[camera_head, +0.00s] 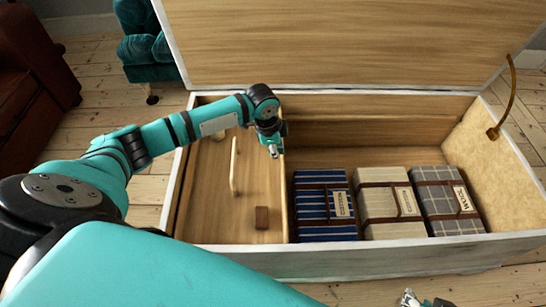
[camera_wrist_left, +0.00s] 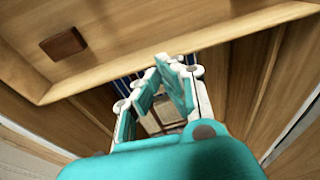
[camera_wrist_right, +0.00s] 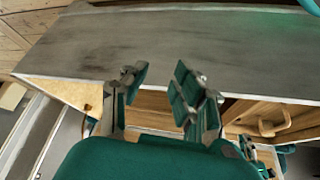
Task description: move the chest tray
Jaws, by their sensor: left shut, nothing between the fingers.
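The open chest (camera_head: 330,262) has a pale frame and a wooden inside. The wooden chest tray (camera_head: 215,205) sits in its left part, with an upright handle (camera_head: 234,165) and a small dark brown block (camera_head: 262,217). The tray also shows in the left wrist view (camera_wrist_left: 120,48). My left gripper (camera_head: 273,152) is shut and empty, at the tray's right edge, toward the back; I cannot tell whether it touches. My right gripper (camera_head: 410,299) is partly cut off at the bottom, in front of the chest. In the right wrist view (camera_wrist_right: 160,82) it is open and empty, near the chest's front wall.
A blue striped bundle (camera_head: 323,208), a cream bundle (camera_head: 388,205) and a grey checked bundle (camera_head: 446,200) lie right of the tray. The raised lid (camera_head: 350,40) stands behind. A brown seat (camera_head: 35,75) and a teal seat (camera_head: 148,50) stand at left.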

